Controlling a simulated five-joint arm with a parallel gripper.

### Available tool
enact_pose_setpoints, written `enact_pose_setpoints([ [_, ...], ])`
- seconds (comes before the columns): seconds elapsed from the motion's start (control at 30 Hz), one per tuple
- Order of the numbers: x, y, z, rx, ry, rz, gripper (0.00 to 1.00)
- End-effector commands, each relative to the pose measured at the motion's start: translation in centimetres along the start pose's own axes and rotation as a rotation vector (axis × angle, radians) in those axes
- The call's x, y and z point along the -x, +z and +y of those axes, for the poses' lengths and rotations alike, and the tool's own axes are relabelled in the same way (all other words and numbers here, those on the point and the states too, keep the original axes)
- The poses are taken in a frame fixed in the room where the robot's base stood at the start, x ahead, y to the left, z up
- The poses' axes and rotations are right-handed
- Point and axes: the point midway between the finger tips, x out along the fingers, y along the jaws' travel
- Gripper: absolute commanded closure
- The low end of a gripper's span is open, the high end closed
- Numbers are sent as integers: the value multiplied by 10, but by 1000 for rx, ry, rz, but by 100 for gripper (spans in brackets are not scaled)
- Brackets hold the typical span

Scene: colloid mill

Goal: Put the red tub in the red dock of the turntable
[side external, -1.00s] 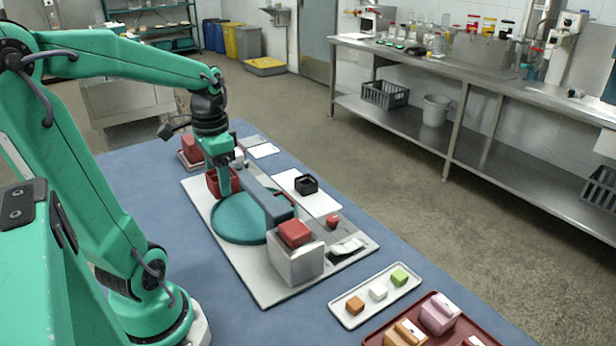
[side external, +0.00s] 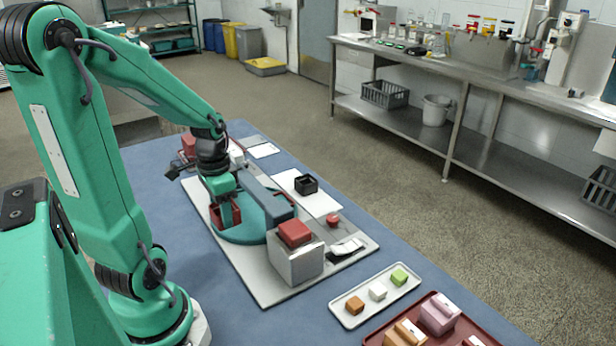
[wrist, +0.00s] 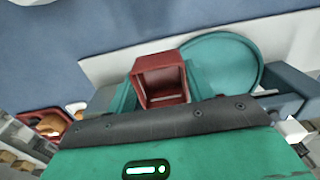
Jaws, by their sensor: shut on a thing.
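The red tub (side external: 224,217) is open-topped and hollow. My gripper (side external: 227,212) is shut on it, with a teal finger on either side. In the wrist view the red tub (wrist: 160,66) sits between the fingers, its opening facing the camera. The tub is at the left edge of the round teal turntable (side external: 246,233), partly overlapping it in the picture. Whether it touches the surface below, I cannot tell. The turntable also shows in the wrist view (wrist: 222,62). I cannot make out a red dock on it; my gripper and the tub hide part of the disc.
A blue-grey bar (side external: 268,194) reaches over the turntable. A pale block with a red top (side external: 296,262) stands at its near edge. A small black tub (side external: 306,184) sits on a white board behind. A tray of small blocks (side external: 350,310) lies at front right.

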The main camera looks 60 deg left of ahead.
Motion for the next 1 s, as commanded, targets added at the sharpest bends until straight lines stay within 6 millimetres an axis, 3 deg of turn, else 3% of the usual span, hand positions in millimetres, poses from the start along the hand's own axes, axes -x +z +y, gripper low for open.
enact_pose_setpoints([
  [0.7, -53, 42, -78, 5, 2, -2, 69],
  [1.0, -64, 50, -95, 1, 0, 0, 69],
])
